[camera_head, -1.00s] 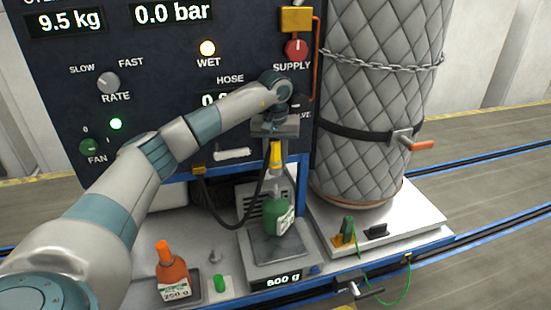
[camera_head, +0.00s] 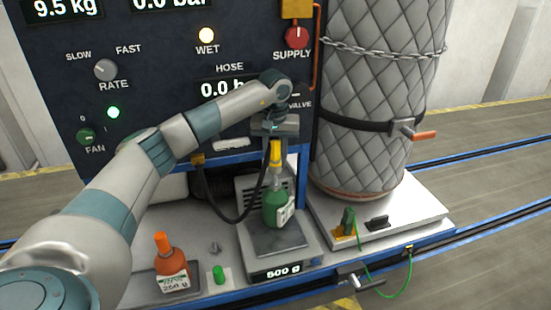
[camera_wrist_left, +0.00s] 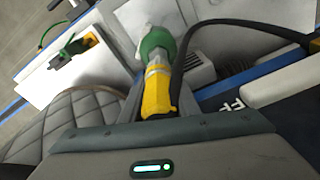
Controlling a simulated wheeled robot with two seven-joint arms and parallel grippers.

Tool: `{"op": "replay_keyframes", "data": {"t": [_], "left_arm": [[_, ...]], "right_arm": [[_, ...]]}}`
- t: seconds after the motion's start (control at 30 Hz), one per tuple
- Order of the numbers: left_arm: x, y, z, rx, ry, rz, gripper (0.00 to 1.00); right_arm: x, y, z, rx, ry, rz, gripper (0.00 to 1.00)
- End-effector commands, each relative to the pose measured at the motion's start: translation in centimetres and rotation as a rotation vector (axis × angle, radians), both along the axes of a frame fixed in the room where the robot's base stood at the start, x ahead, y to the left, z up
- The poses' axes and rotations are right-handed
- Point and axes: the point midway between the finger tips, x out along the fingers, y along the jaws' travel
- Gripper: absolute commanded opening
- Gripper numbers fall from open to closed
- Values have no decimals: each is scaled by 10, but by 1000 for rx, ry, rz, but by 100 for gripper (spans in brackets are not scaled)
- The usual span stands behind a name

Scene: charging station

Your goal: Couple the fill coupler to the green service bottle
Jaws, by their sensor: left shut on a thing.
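The green service bottle (camera_head: 277,212) stands upright on the scale (camera_head: 279,240) in the head view. The fill coupler (camera_head: 275,153) is yellow with a black hose and sits directly above the bottle's neck, in line with it. My left gripper (camera_head: 275,138) is shut on the coupler from above. In the left wrist view the coupler (camera_wrist_left: 157,93) points at the green bottle (camera_wrist_left: 157,43), and its tip meets the bottle's pale neck. I cannot tell whether they are locked together. My right gripper is not in view.
An orange bottle (camera_head: 171,262) stands on a small pad at the front left, near a green cap (camera_head: 219,274). The quilted cylinder (camera_head: 372,95) stands close on the right. A green clamp (camera_head: 348,221) with a cable is on its base. The black hose (camera_head: 233,217) loops left of the bottle.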

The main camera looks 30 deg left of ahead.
Motion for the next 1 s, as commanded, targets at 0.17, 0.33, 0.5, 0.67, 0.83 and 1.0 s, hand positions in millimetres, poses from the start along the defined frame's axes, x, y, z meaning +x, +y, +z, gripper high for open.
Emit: {"op": "replay_keyframes", "data": {"t": [0.17,0.33,0.5,0.67,0.83,1.0], "left_arm": [[0,0,0,0,-1,0,0],[0,0,0,0,-2,1,0],[0,0,1,0,-1,1,0],[0,0,1,0,-1,0,0],[0,0,0,0,-1,0,0],[0,0,0,0,-1,0,0]], "right_arm": [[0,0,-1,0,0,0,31],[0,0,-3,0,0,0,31],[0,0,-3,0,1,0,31],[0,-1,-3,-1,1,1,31],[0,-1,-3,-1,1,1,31],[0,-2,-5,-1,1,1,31]]}}
